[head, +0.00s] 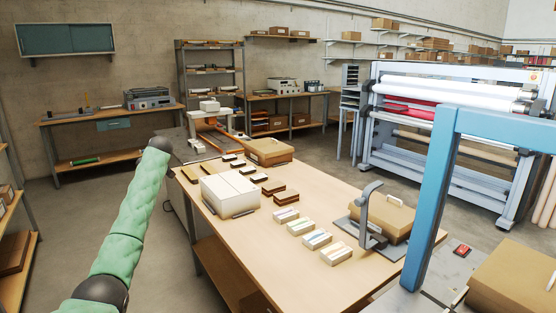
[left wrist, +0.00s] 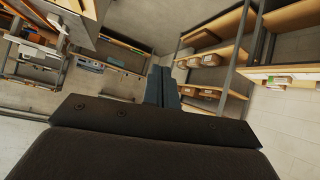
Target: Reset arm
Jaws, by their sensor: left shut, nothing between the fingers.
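My left gripper (left wrist: 162,88) shows in the left wrist view as two dark fingers pressed together, with nothing between them. It hangs in open air, with a shelf rack and floor beyond it. In the head view my left arm, in a green sleeve, rises from the bottom left to a dark joint beside the table's far left corner. Its gripper cannot be made out there. My right arm and gripper are in neither view.
A wooden table (head: 270,255) holds a white box (head: 230,194), several small packs, and a grey lever device (head: 370,215). A blue frame (head: 437,190) stands at right, before a roll laminator (head: 450,130). In the wrist view, a shelf rack (left wrist: 215,72) stands beyond the fingers.

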